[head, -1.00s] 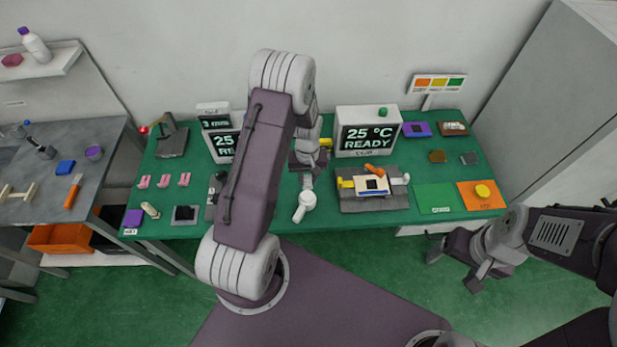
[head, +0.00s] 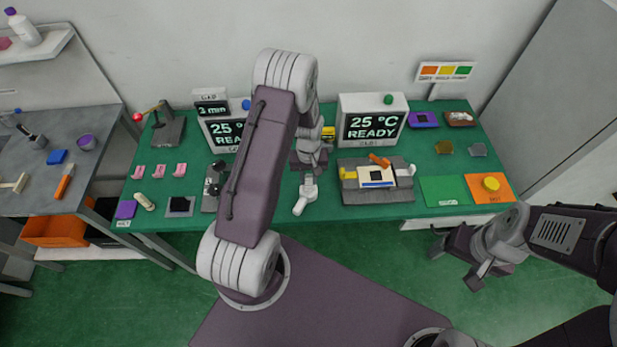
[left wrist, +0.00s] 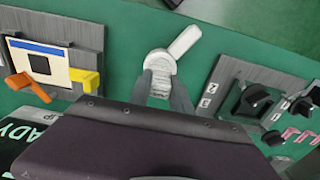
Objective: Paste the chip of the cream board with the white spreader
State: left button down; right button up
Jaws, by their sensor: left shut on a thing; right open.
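The cream board (head: 378,184) lies in a grey fixture (head: 350,196) on the green bench, with a dark square chip (head: 376,175) on it. An orange lever (head: 380,160) and a yellow lever (head: 348,173) are beside the board. In the left wrist view the board (left wrist: 53,78) and its chip (left wrist: 40,64) are at upper left. My left gripper (head: 307,181) is shut on the white spreader (head: 304,200), left of the fixture. The spreader (left wrist: 184,42) also shows between the fingers in the left wrist view. My right gripper (head: 456,266) is open and empty, in front of the bench.
A display reading 25 °C READY (head: 374,127) stands behind the fixture. Right of it lie a green mat (head: 441,190) and an orange mat (head: 503,195) with a yellow disc. A second grey fixture (head: 211,202) with black knobs is left of my left arm, partly hidden.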

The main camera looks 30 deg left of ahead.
aim_at(309, 175)
pick_arm(q)
jog(key=shift+w, duration=0.1)
jog(key=shift+f+b, duration=0.4)
jog(key=shift+f, duration=0.2)
dwell(1.6)
jog(key=shift+r, duration=0.1)
notch_tip(309, 175, up, 7)
jog(key=p, duration=0.6)
dwell(0.4)
